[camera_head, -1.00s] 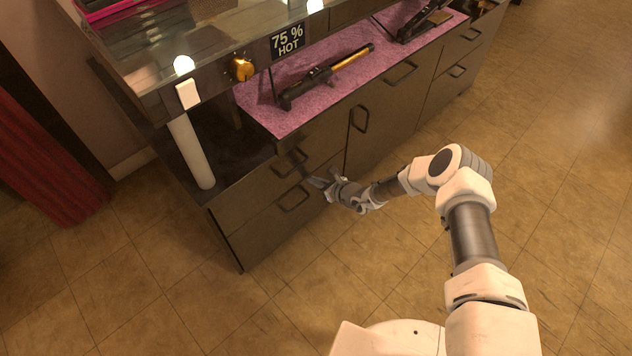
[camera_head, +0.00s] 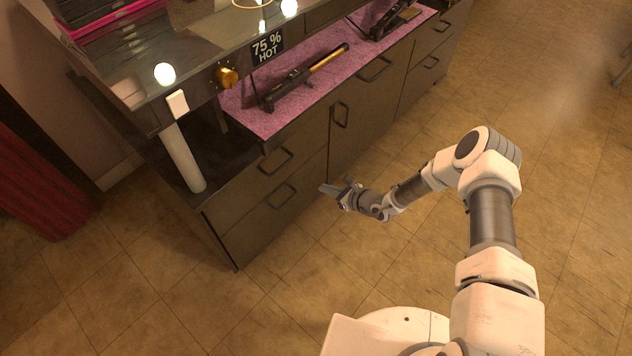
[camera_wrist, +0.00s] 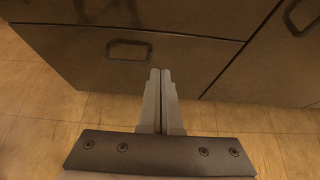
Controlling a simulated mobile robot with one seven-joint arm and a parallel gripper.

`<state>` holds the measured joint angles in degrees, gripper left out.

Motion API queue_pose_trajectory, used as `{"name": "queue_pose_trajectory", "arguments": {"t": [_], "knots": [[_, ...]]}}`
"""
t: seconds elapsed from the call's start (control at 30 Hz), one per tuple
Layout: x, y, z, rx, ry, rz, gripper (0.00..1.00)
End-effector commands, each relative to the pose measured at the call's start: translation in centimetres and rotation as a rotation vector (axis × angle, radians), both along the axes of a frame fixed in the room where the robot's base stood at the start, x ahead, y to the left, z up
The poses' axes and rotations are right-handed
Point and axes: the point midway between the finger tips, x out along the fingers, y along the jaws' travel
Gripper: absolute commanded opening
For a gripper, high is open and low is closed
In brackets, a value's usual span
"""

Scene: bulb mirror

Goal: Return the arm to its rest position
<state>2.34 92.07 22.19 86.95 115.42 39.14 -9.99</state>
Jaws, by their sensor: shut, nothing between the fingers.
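My gripper (camera_head: 328,188) is in front of the dark cabinet's drawers, above the tiled floor, at the middle of the head view. In the wrist view its two grey fingers (camera_wrist: 160,72) are pressed together with nothing between them. My arm stretches from the lower right of the head view toward the cabinet, bent at the elbow. In the wrist view the fingers point at a cabinet drawer front (camera_wrist: 90,60) with a dark handle (camera_wrist: 129,50). Whether the fingertips touch the cabinet is hard to tell; they look apart from it in the head view.
The dark cabinet (camera_head: 240,225) has several handled drawers and doors. On its pink shelf (camera_head: 262,122) lies a black and gold curling iron (camera_head: 290,88). Open tiled floor (camera_head: 560,130) lies to the right.

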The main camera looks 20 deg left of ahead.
Motion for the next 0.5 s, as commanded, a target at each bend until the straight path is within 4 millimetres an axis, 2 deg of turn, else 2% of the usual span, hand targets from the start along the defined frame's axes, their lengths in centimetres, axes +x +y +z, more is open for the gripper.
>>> {"name": "queue_pose_trajectory", "arguments": {"t": [0.2, 0.4, 0.5], "knots": [[-0.51, -1.22, 0.79, 0.001, 0.000, 0.000, 0.00], [-0.55, -1.26, 0.77, 0.001, 0.000, 0.000, 0.00], [-0.24, -1.26, 1.41, 0.000, -0.014, 0.012, 0.00]]}}
